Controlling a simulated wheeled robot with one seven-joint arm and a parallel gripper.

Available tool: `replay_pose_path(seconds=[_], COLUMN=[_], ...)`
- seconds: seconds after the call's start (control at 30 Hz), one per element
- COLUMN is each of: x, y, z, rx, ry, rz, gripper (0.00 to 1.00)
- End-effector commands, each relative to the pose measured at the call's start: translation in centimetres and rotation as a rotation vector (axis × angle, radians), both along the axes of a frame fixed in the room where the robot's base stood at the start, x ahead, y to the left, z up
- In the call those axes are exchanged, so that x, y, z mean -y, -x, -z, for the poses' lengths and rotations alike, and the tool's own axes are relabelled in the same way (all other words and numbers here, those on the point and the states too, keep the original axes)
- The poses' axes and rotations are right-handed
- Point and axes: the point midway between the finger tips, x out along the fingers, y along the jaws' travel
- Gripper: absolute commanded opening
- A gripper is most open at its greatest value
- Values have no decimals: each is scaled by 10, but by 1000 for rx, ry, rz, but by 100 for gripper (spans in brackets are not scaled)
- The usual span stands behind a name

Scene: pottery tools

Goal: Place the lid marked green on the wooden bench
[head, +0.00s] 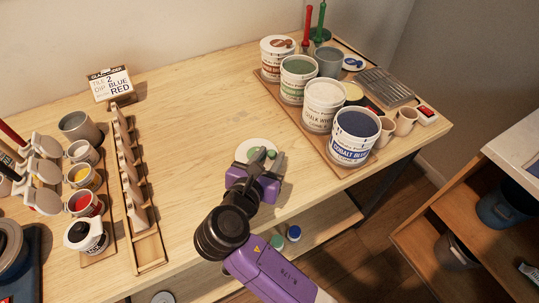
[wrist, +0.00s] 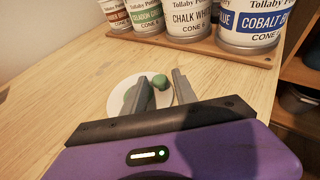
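The lid marked green, a white disc (head: 252,144) with green on it and a green knob, lies on the wooden bench (head: 210,125) near its front middle. It also shows in the wrist view (wrist: 117,88), partly hidden by my fingers. My gripper (head: 264,155) is low over the lid, with its fingers pointing at it. In the wrist view, my gripper (wrist: 163,84) has a gap between its fingers, and the green knob (wrist: 160,81) shows in that gap. I cannot tell whether a finger touches the knob.
A wooden board with several glaze tubs, including Cobalt Blue (head: 355,138) and Chalk White (head: 323,105), stands behind right. A narrow wooden rack (head: 133,190) and several small cups stand left. A tile sign (head: 110,84) is at back left. The bench middle is clear.

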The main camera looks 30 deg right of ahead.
Motion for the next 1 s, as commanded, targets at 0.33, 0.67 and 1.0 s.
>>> replay_pose_path(seconds=[0.33, 0.67, 1.0], x=[0, -30, -73], y=[0, 26, 65], z=[-1, -17, -39], rx=[1, 1, 1], ry=[-1, -1, 0], rz=[0, -4, -2], gripper=[42, 42, 42])
